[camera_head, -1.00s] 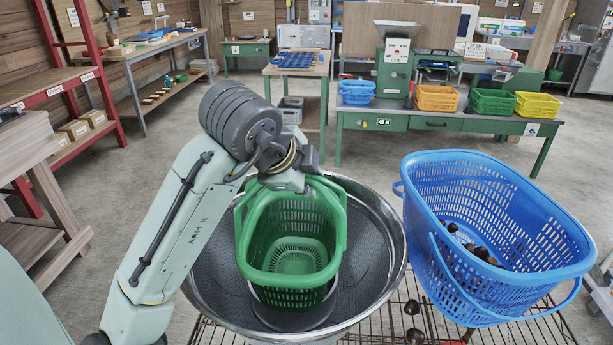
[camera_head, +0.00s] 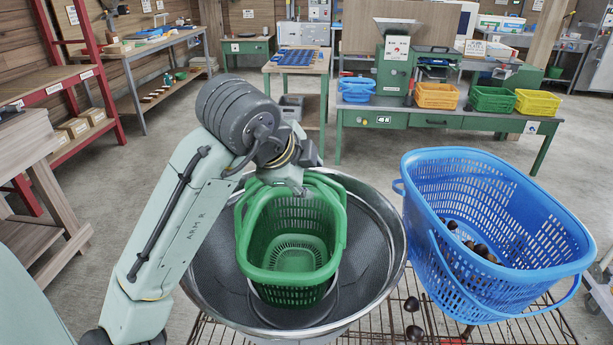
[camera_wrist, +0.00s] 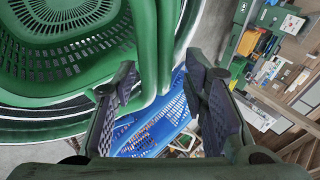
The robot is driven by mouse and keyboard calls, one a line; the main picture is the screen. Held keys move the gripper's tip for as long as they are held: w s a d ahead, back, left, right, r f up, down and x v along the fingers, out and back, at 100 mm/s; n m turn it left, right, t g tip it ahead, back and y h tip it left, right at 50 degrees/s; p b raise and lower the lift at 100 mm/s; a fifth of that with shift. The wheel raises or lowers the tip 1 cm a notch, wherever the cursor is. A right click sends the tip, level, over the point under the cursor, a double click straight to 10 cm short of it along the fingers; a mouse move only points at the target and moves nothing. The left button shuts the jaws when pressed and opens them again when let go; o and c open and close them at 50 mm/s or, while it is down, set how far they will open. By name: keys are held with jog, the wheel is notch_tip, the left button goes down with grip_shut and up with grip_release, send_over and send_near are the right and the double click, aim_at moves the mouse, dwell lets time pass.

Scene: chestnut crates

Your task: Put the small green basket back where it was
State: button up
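The small green basket (camera_head: 292,262) stands upright inside a wide round metal bowl (camera_head: 391,238), over a round base at its middle. It looks empty. My gripper (camera_head: 292,186) is at the basket's far rim, with its fingertips hidden in the head view. In the wrist view my gripper (camera_wrist: 162,85) has its two fingers spread apart. The basket's green rim and handle (camera_wrist: 166,45) show between and beyond them, and I see no finger pressing on them. The basket's slotted bottom (camera_wrist: 62,14) shows at upper left there.
A large blue basket (camera_head: 480,170) holding several chestnuts stands right of the bowl, on a wire rack (camera_head: 540,325). Two loose chestnuts (camera_head: 413,318) lie between them. A green bench (camera_head: 450,121) behind holds blue, orange, green and yellow baskets. Open floor lies between.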

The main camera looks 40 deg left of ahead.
jog(key=b+v, duration=0.2)
jog(key=v, duration=0.9)
jog(key=shift+s+r+b, duration=0.2)
jog(key=shift+r+b, duration=0.05)
jog(key=shift+b, duration=0.05)
jog(key=shift+s+f, duration=0.1)
jog(key=shift+s, duration=0.05)
